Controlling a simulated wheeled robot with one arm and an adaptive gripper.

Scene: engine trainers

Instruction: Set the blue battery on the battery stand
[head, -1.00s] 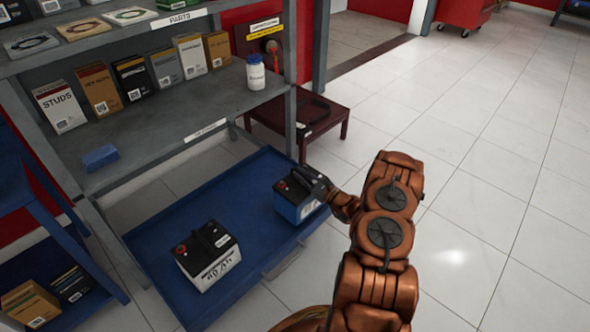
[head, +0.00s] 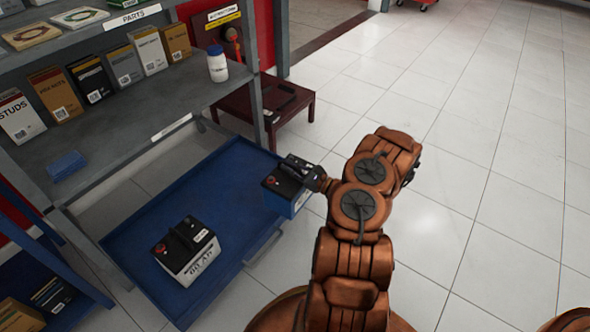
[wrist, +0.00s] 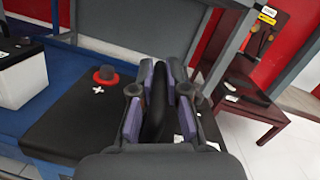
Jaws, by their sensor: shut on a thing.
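The blue battery (head: 287,203), with a black top, hangs at the right end of the blue tray in the head view and overlaps the tray's edge. It looks raised, but the gap beneath is hard to judge. My gripper (head: 313,178) is shut on its black handle; in the wrist view my gripper (wrist: 160,100) has its purple pads on both sides of the handle (wrist: 158,118). The battery's black top (wrist: 70,135) with a red terminal shows there. A low dark red stand (head: 300,105) is behind the tray, with a dark object on it. It also shows in the wrist view (wrist: 245,112).
A white-bodied battery (head: 187,250) sits on the blue tray (head: 190,185). A grey shelf unit (head: 140,120) with boxes and a white bottle (head: 217,66) rises at left, its post (head: 257,90) close to the stand. Tiled floor at right is clear.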

